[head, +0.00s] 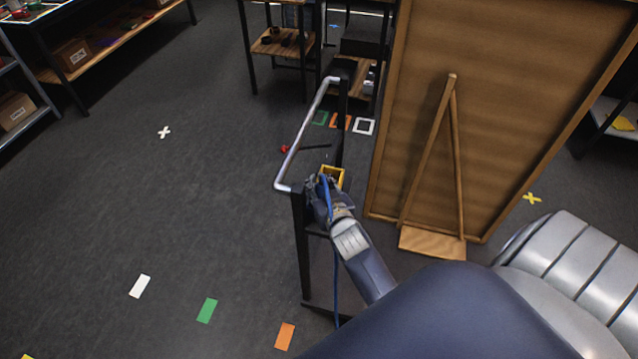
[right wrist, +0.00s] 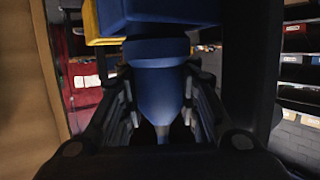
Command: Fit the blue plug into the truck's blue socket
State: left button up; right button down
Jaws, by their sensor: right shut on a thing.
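The blue plug (right wrist: 158,88) sits between the two fingers of my right gripper (right wrist: 160,118), which is shut on it. Its narrow cable end points toward the wrist. Beyond its wide end is a blue block (right wrist: 165,14), which looks like the blue socket, beside a yellow housing (right wrist: 92,20). The plug's wide end meets or overlaps the block in the picture; I cannot tell how deep it sits. In the head view my right gripper (head: 322,196) is at the yellow housing (head: 333,176) on the truck (head: 299,250). A blue cable (head: 336,285) hangs below. My left gripper is out of view.
The truck's silver handle (head: 300,135) rises just left of the gripper. A red knob (head: 285,149) shows near it. A brown board (head: 490,110) on an easel stands close on the right. The floor to the left is open, with coloured markers (head: 207,310).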

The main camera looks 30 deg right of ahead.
jog(key=shift+f, duration=0.1)
jog(key=c, duration=1.1)
grip_release()
jog(key=shift+d, duration=0.1)
jog(key=shift+f, duration=0.1)
jog(key=shift+s+a, duration=0.2)
jog(key=shift+d+v, duration=0.15)
jog(key=shift+v, duration=2.75)
jog(key=shift+d+v, duration=0.1)
jog(key=shift+v, duration=2.8)
